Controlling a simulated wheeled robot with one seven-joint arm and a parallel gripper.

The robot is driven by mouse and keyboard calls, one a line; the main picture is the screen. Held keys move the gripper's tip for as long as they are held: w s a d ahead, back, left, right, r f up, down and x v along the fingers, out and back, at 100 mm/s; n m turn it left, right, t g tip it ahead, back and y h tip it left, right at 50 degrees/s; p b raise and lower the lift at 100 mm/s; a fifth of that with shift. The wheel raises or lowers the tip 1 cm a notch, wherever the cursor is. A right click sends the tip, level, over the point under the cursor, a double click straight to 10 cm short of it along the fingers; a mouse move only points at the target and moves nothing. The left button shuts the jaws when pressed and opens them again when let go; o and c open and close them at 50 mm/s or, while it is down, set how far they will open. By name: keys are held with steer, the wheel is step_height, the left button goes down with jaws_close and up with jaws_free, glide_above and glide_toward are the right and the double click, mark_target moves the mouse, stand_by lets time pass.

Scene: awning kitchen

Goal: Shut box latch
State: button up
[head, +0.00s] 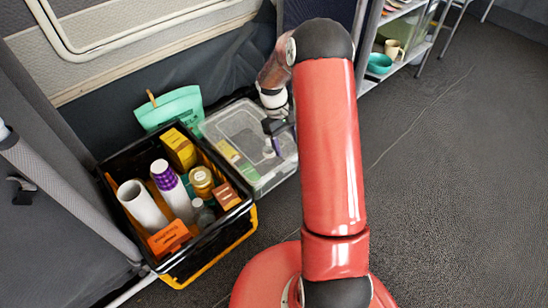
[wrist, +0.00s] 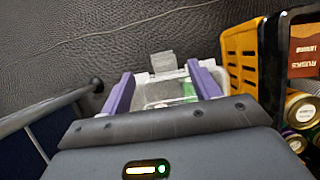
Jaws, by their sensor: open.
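The clear plastic box (head: 248,128) with a translucent lid stands on the floor beside the black crate, and some items show faintly inside it. In the wrist view the box (wrist: 165,92) lies between and beyond my fingers. A grey latch flap (wrist: 162,61) sticks outward from the box's far edge, away from its wall. My gripper (wrist: 160,70) is open, its two purple fingers on either side of the box's middle, with nothing between them held. In the head view my gripper (head: 280,136) is over the box's right side, partly hidden by my arm. Contact cannot be told.
A black and yellow crate (head: 245,213) full of bottles, cartons and rolls stands close by; its yellow side (wrist: 240,58) is near my right finger. A teal bag (head: 170,106) stands behind. A shelf (head: 400,62) is at the upper right. The floor at right is clear.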

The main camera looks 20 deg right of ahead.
mark_target(292, 168)
steer(key=x, duration=0.3)
steer(key=b+x, duration=0.1)
steer(key=x, duration=0.2)
steer(key=w+x, duration=0.1)
steer(key=x, duration=0.2)
steer(key=shift+a+f+b, duration=0.15)
steer(key=shift+f+b, duration=0.15)
steer(key=shift+f, duration=0.05)
steer(key=c, duration=1)
